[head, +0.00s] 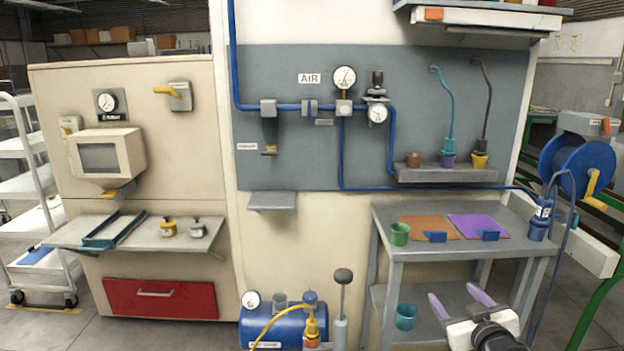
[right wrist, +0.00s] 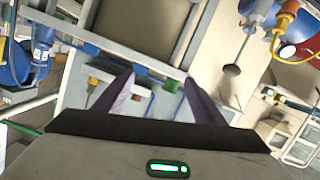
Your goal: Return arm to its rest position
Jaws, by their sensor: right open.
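My right gripper (head: 459,299) is at the bottom right of the head view, in front of the grey workbench (head: 455,249). Its two purple fingers are spread apart with nothing between them. In the right wrist view the same open fingers (right wrist: 158,82) frame an empty gap, with the scene appearing turned. My left gripper is not in view. No buffing brush can be clearly made out.
A blue compressor (head: 275,326) and a plunger-like rod (head: 342,277) stand left of the bench.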

